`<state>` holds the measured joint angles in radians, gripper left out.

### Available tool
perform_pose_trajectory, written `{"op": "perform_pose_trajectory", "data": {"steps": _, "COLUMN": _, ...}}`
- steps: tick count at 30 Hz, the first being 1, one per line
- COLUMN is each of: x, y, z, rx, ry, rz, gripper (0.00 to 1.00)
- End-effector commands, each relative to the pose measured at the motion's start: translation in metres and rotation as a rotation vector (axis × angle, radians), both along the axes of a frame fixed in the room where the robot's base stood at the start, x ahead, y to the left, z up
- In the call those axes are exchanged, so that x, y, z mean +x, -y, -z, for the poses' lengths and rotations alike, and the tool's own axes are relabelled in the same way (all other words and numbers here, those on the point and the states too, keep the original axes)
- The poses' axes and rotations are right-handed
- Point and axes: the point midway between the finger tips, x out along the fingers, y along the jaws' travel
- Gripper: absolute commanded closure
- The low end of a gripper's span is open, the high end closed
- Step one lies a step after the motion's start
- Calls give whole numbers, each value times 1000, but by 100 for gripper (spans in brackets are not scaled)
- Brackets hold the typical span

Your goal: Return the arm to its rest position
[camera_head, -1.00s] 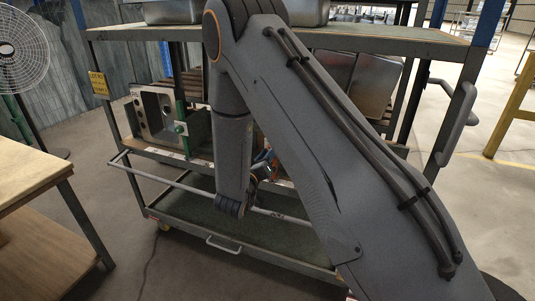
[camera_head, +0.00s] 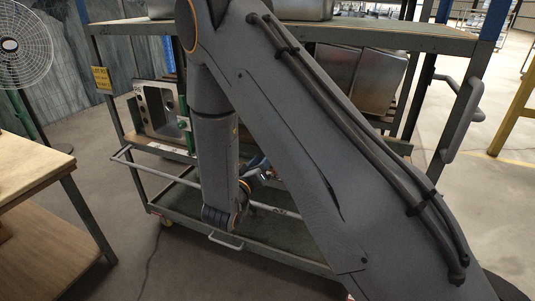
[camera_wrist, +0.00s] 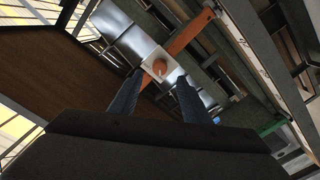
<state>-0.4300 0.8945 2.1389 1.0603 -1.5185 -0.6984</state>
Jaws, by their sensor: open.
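My arm crosses the head view from lower right to upper left, with its forearm hanging in front of the rack (camera_head: 420,42). My gripper (camera_wrist: 158,86) shows two dark bluish fingers standing apart in the wrist view, with nothing held between them. Beyond the fingers is a pale square piece with an orange-brown round centre (camera_wrist: 160,68); I cannot tell what it is. In the head view my gripper is mostly hidden behind the arm.
The rack's lower green shelf (camera_head: 280,232) looks clear. A wooden table (camera_head: 28,165) stands at left, near a fan (camera_head: 20,45).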

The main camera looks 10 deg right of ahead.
Motion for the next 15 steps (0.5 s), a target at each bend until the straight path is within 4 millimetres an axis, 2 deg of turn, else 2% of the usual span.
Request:
{"op": "perform_pose_trajectory", "data": {"steps": 6, "x": -11, "y": -8, "z": 0, "rx": 0, "ry": 0, "rz": -1, "gripper": 57}}
{"op": "perform_pose_trajectory", "data": {"steps": 15, "x": -11, "y": -8, "z": 0, "rx": 6, "ry": -1, "rz": -2, "gripper": 57}}
